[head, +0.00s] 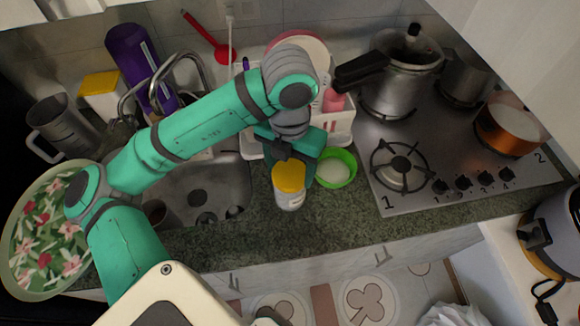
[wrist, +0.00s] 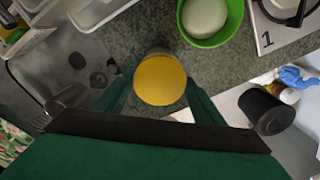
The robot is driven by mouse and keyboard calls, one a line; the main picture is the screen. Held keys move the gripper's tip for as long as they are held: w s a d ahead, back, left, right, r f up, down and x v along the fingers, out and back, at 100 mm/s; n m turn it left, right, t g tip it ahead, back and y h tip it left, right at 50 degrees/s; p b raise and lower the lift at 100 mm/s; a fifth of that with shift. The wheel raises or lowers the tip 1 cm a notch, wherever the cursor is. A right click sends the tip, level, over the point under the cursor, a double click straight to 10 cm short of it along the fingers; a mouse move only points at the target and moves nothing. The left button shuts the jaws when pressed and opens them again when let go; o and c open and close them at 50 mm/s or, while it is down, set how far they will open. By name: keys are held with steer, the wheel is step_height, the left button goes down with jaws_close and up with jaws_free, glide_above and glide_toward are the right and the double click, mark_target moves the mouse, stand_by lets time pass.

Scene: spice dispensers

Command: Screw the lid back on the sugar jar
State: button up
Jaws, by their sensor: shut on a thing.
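The sugar jar (head: 289,201) is clear with pale contents and a label, and stands upright near the counter's front edge. Its yellow lid (head: 289,176) sits at the jar's mouth; I cannot tell whether it is threaded on. In the wrist view the round yellow lid (wrist: 160,79) lies between the two green fingers of my gripper (wrist: 160,97), which is shut on it. The lid hides most of the jar there. In the head view my gripper (head: 287,163) comes down from behind, and its fingertips are partly hidden.
A green bowl (head: 348,159) with white contents stands close to the jar's right. The stove (head: 400,206) with pots is farther right, the sink (head: 190,185) is left, and a white dish rack (head: 345,128) is behind. The counter's front edge is close.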

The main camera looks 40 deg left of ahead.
steer(key=shift+m, duration=1.4)
steer(key=shift+s, duration=0.1)
steer(key=m, duration=0.5)
steer(key=o, duration=0.9)
